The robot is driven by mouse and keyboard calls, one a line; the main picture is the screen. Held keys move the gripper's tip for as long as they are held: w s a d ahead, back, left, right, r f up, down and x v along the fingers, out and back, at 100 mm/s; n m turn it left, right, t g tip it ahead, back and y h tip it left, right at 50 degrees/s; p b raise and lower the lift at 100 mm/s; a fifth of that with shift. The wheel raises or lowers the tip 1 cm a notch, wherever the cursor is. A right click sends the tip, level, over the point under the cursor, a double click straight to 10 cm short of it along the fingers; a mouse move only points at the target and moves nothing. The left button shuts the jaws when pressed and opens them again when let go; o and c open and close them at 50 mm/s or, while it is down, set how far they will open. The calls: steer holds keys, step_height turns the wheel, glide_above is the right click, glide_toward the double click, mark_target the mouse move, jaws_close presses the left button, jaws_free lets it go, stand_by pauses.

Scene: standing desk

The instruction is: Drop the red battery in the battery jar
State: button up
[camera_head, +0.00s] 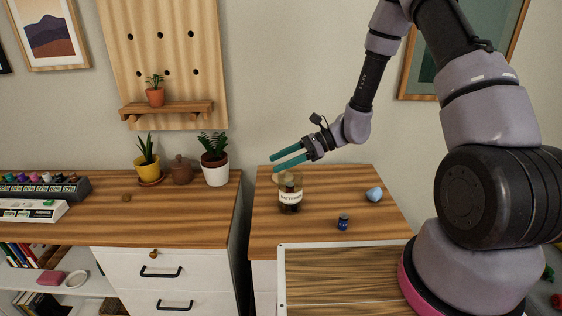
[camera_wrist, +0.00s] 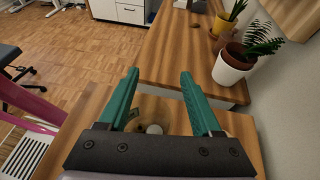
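The battery jar (camera_head: 290,197) is a glass jar with a white label and dark contents, standing on the left part of the right-hand wooden desk top. My gripper (camera_head: 272,164) has two teal fingers, apart, just above the jar. In the wrist view, the fingers of my gripper (camera_wrist: 158,74) are spread with nothing between their tips. The round jar (camera_wrist: 150,108) shows beyond the gripper's base, partly hidden by it, with a small pale round thing inside. I cannot make out a red battery in either view.
A small dark blue object (camera_head: 343,222) and a light blue lump (camera_head: 374,194) sit right of the jar on the desk (camera_head: 325,185). A gap separates this desk from the left cabinet, which holds a white-potted plant (camera_head: 215,174), a brown pot (camera_head: 181,171) and a yellow-potted plant (camera_head: 148,169).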

steer(key=shift+d, duration=0.1)
steer(key=v, duration=1)
steer(key=s+d+r+n+t+h, duration=0.3)
steer(key=s+r, duration=0.3)
steer(key=r, duration=0.3)
steer(key=s+d+r+n+t+h, duration=0.3)
steer(key=s+d+r+n+h, duration=0.1)
steer(key=r, duration=0.6)
steer(key=s+d+r+n+t+h, duration=0.3)
steer(key=s+d+r+n+h, duration=0.1)
steer(key=s+d+r, duration=0.3)
step_height(320, 180, up, 3)
steer(key=shift+s+f+n, duration=0.25)
steer(key=shift+s+n, duration=0.05)
steer(key=shift+n, duration=0.2)
